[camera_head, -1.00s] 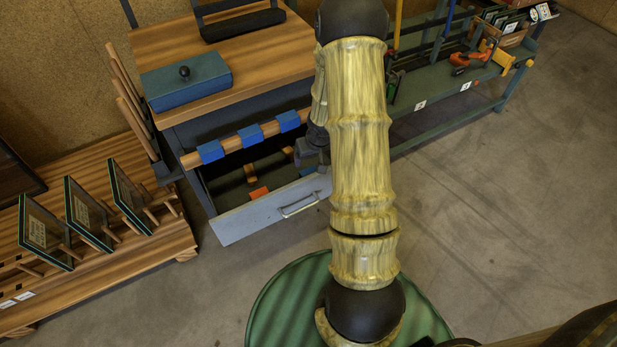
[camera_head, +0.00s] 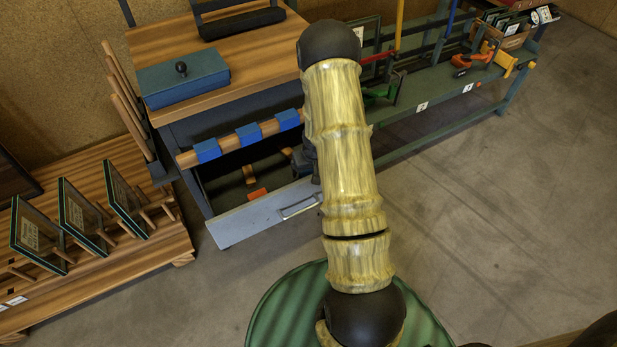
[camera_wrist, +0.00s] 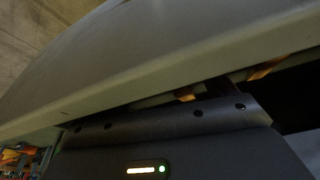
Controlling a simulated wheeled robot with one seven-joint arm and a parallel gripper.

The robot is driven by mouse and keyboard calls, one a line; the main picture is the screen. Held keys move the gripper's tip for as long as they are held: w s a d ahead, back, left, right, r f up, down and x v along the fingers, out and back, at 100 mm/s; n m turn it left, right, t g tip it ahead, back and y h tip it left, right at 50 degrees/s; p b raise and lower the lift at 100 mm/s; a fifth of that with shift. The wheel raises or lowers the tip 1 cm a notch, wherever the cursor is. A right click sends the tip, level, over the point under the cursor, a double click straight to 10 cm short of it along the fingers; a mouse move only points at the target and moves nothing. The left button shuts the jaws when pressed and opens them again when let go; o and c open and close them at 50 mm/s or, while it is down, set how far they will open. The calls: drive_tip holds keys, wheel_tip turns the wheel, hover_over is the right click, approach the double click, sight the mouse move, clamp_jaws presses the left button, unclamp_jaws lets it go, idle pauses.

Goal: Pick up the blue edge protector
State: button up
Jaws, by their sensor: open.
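Three blue pieces (camera_head: 247,134) sit in a row around a round wooden bar (camera_head: 187,158) at the open drawer. They match the edge protector in colour, but I cannot tell which one is meant. My gripper (camera_head: 304,160) is mostly hidden behind my arm, at the drawer's right end, right of the blue pieces and apart from them. In the wrist view, the dark gripper body (camera_wrist: 165,135) lies close under a large grey surface (camera_wrist: 170,60). Its fingertips are not clear there, and no blue piece shows. It is open, with nothing seen in it.
The grey drawer (camera_head: 262,215) stands open, with an orange block (camera_head: 257,194) inside. A blue box (camera_head: 183,78) with a black knob stands on the wooden bench top. A rack of glass frames (camera_head: 80,215) is at left. A green tool shelf (camera_head: 440,95) is at right. Floor at right is clear.

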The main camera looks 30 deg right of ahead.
drive_tip(key=x, duration=0.3)
drive_tip(key=shift+a+b, duration=0.1)
drive_tip(key=shift+b, duration=0.2)
drive_tip(key=shift+r, duration=0.1)
drive_tip(key=c, duration=1.1)
